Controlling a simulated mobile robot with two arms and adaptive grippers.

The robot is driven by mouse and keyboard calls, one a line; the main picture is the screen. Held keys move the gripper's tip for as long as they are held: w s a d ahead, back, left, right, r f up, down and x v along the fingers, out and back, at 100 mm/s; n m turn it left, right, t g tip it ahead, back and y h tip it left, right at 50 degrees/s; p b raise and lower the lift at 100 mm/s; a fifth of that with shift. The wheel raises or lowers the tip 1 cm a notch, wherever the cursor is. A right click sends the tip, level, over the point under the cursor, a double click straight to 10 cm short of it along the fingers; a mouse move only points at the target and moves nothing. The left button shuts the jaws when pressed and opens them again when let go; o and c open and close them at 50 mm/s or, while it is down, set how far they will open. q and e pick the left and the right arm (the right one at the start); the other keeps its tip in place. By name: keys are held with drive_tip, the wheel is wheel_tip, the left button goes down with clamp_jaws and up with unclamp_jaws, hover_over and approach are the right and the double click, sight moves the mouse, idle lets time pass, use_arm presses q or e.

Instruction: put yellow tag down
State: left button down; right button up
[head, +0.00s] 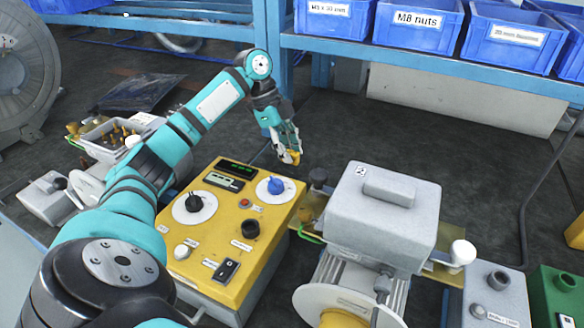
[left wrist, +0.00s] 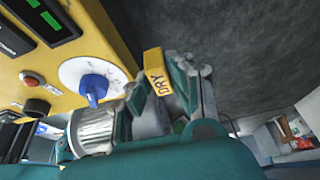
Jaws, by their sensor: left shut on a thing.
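The yellow tag (left wrist: 157,72), marked DRY, is in the fingers of my left gripper (left wrist: 165,85) in the left wrist view. In the head view the tag (head: 294,156) shows small at the tip of my left gripper (head: 287,146). The gripper is shut on it, past the far right corner of the yellow control box (head: 228,262). In the left wrist view the box's blue knob (left wrist: 96,90) on its white dial is left of the tag. I cannot tell whether the tag touches anything below. My right gripper does not show.
A grey machine block (head: 382,213) marked 2 stands right of the control box, with a white spool (head: 340,302) in front. Blue bins (head: 415,24) sit on the blue shelf behind. A tray of small parts (head: 108,138) is at left. Dark floor (head: 345,120) lies open beyond the gripper.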

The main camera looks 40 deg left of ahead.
use_arm(q)
wheel_tip(320, 180, down, 9)
drive_tip(key=shift+f, duration=0.45)
wheel_tip(320, 180, down, 4)
drive_tip(key=shift+r, duration=0.1)
drive_tip(key=shift+f, duration=0.3)
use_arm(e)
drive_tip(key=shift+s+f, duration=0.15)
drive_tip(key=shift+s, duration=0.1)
use_arm(q)
drive_tip(key=c, duration=1.5)
unclamp_jaws()
drive_tip(key=shift+f, duration=0.1)
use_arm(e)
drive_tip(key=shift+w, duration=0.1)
